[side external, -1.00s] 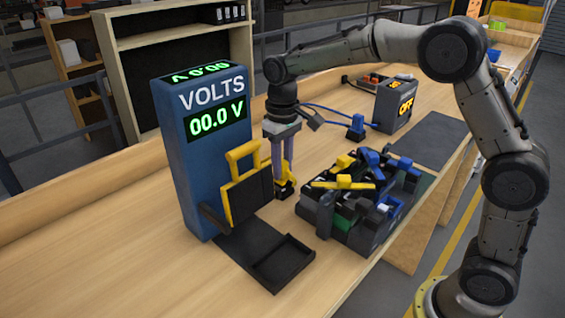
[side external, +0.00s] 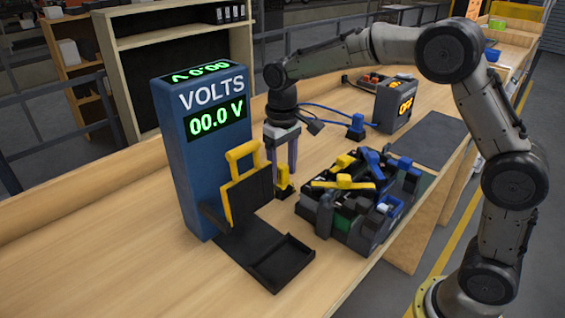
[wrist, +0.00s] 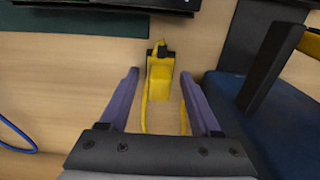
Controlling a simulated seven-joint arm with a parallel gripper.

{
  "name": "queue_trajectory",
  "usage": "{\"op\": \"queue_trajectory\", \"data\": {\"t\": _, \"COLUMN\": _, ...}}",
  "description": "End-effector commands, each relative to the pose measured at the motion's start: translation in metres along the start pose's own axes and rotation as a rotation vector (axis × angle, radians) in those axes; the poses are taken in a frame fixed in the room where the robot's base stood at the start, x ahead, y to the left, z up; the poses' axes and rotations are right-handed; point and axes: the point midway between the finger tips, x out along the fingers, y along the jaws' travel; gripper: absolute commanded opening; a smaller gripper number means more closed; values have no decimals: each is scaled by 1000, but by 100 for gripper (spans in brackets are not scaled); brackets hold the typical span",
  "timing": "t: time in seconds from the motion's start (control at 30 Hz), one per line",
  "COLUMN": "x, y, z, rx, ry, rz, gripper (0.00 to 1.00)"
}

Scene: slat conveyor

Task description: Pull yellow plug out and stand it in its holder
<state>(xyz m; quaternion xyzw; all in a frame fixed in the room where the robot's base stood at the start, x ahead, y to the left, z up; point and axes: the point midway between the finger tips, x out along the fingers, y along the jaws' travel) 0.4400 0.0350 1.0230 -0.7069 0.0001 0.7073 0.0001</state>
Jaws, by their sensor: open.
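The yellow plug (side external: 284,175) stands upright in a small black holder (side external: 286,194) on the bench, beside the blue VOLTS tester (side external: 198,150). In the wrist view the yellow plug (wrist: 160,80) lies between my spread fingers, beyond their tips, with black parts of the holder (wrist: 158,50) at its far end. A yellow cord (wrist: 144,118) runs from it toward my gripper. My gripper (side external: 281,165) is open and empty, just above the plug. The black fixture with a yellow lever (side external: 240,152) stands at the tester's front, its plate raised.
A dark bin (side external: 345,230) of jumbled clamps and plugs stands to the right. A black tray (side external: 282,263) lies in front of the tester.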

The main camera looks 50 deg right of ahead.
Motion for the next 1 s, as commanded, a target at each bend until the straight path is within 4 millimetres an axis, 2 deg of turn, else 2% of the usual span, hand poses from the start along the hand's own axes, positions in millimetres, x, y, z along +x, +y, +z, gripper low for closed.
{"op": "queue_trajectory", "data": {"t": 0.17, "x": -15, "y": 0, "z": -1, "rx": 0, "ry": 4, "rz": 0, "gripper": 64}}
{"op": "queue_trajectory", "data": {"t": 0.5, "x": -86, "y": 0, "z": -1, "rx": 0, "ry": 5, "rz": 0, "gripper": 64}}
{"op": "queue_trajectory", "data": {"t": 0.7, "x": -120, "y": 0, "z": -1, "rx": 0, "ry": 4, "rz": 0, "gripper": 64}}
{"op": "queue_trajectory", "data": {"t": 0.8, "x": -130, "y": 0, "z": -1, "rx": 0, "ry": 3, "rz": 0, "gripper": 64}}
{"op": "queue_trajectory", "data": {"t": 1.0, "x": -138, "y": 0, "z": 0, "rx": 0, "ry": 1, "rz": 0, "gripper": 64}}
